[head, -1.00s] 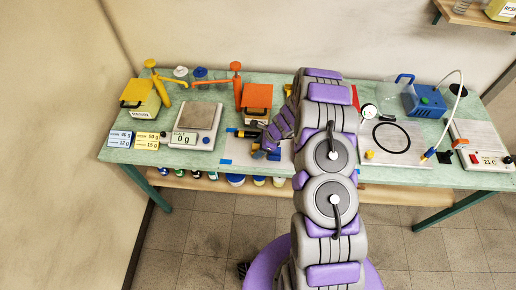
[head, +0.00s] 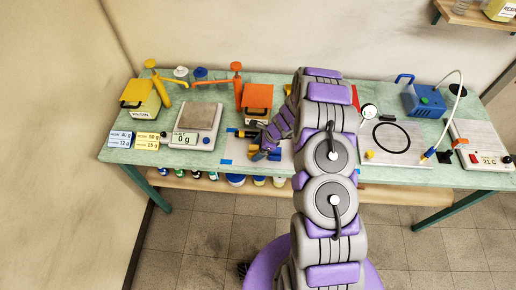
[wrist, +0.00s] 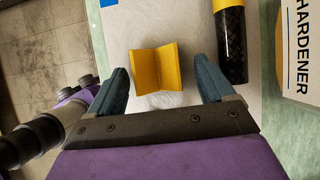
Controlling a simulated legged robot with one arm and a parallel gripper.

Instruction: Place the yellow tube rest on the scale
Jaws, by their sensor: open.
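The yellow tube rest (wrist: 156,70) is a small V-shaped block on a pale sheet in the wrist view. It lies between the fingers of my gripper (wrist: 160,72), with a gap on both sides. The fingers are blue, open and hold nothing. In the head view my gripper (head: 264,153) is low over the table, right of the scale, and the tube rest is hard to make out there. The scale (head: 194,139) has a bare metal plate (head: 203,116), and its display reads 0 g.
A black tube with a yellow end (wrist: 230,42) lies right of the rest. The orange hardener box (head: 257,98) stands behind, and the yellow resin box (head: 140,97) behind left. Label cards (head: 133,139) lie left of the scale. A blue pump (head: 424,101) stands farther right.

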